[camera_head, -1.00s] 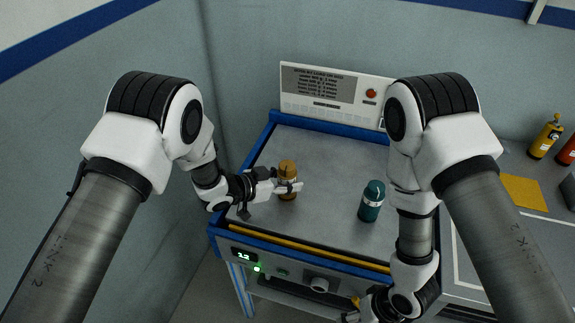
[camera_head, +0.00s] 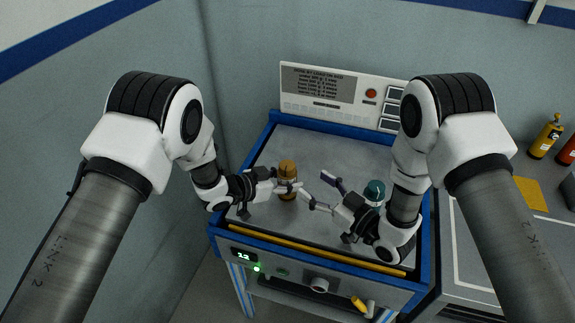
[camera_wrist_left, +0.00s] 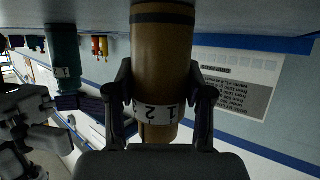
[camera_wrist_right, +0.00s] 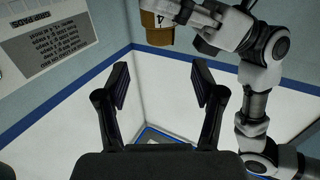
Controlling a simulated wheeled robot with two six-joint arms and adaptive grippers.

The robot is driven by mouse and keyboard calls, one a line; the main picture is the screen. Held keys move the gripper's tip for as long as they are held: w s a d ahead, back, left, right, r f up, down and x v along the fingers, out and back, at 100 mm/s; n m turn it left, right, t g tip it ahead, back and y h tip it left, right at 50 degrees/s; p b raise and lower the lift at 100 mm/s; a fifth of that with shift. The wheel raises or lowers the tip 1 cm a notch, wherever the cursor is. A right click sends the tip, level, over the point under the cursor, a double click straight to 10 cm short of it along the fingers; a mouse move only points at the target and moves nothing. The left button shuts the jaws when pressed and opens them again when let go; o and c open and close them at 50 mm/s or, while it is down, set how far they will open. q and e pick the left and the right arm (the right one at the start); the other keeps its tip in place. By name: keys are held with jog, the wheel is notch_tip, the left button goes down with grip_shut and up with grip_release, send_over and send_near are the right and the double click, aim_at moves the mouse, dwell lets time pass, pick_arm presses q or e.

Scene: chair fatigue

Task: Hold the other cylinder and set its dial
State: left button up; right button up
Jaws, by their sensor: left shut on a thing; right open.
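An orange-brown cylinder (camera_head: 287,169) stands upright on the grey table top at its left side. My left gripper (camera_head: 290,187) is shut around it. In the left wrist view the cylinder (camera_wrist_left: 161,75) sits between both fingers, with a white number band (camera_wrist_left: 157,111) showing digits. A teal cylinder (camera_head: 374,190) stands to the right, partly hidden behind my right gripper. My right gripper (camera_head: 320,192) is open and empty between the two cylinders, apart from the brown one. In the right wrist view the brown cylinder (camera_wrist_right: 157,28) shows at the top, with a 4 on its band.
The table (camera_head: 300,145) has a raised blue rim and a back panel (camera_head: 330,88) with printed text and a red button. A front display (camera_head: 243,256) reads about 12, with a green light beside it. Yellow and red bottles (camera_head: 546,136) stand on the right counter.

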aim_at(293, 170)
jog(key=x, duration=1)
jog(key=shift+f, duration=0.1)
jog(key=c, duration=1.2)
